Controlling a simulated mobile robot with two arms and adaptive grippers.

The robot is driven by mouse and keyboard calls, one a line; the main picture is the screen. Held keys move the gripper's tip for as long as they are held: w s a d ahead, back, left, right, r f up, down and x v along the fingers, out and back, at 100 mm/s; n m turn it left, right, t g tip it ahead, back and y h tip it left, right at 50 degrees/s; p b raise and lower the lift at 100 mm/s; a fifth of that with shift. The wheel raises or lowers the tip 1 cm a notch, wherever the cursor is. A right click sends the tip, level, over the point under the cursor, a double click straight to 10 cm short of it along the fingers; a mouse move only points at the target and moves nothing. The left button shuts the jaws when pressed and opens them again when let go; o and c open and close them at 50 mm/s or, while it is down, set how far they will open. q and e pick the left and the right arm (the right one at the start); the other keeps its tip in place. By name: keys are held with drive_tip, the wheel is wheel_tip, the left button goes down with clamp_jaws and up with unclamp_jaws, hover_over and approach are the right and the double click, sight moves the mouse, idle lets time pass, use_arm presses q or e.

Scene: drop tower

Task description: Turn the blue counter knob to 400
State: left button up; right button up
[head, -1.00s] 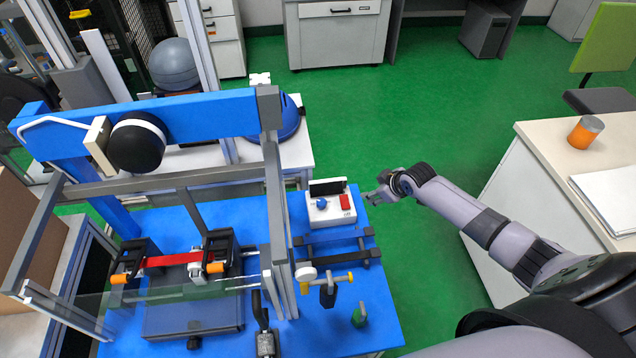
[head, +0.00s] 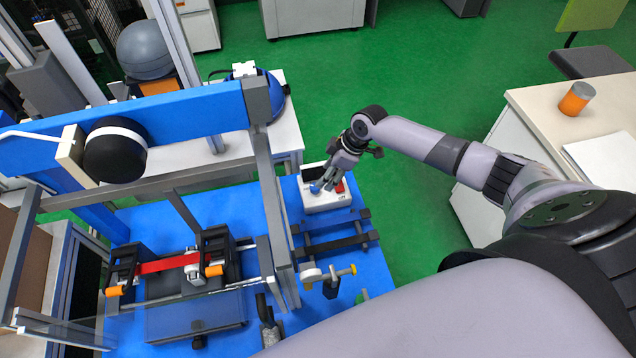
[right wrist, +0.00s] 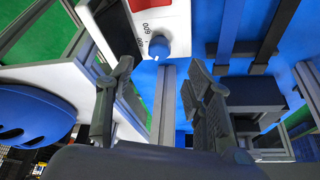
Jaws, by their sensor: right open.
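The white counter box (head: 326,199) stands on the blue table, with a dark display at its back and a red button. Its blue knob (head: 315,189) is partly crowded by my right gripper (head: 325,182) in the head view. In the right wrist view the knob (right wrist: 156,47) shows on the white panel, with printed numbers beside it, one reading 600. My open right gripper (right wrist: 160,68) points at the knob, its fingers on either side of it in the picture. My left gripper is out of view.
The drop tower's grey frame (head: 268,190) rises just left of the counter box. Dark rails (head: 335,240) and a clamp with a yellow handle (head: 335,277) lie in front of it. Green floor is open behind and to the right.

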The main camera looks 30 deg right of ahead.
sight(315, 189)
drive_tip(key=x, duration=0.6)
drive_tip(key=shift+w+a+f, duration=0.1)
drive_tip(key=shift+w+f, duration=0.05)
drive_tip(key=shift+f, duration=0.4)
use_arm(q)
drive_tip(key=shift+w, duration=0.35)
use_arm(e)
drive_tip(key=shift+c, duration=0.3)
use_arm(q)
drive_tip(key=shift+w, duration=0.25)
use_arm(e)
clamp_jaws()
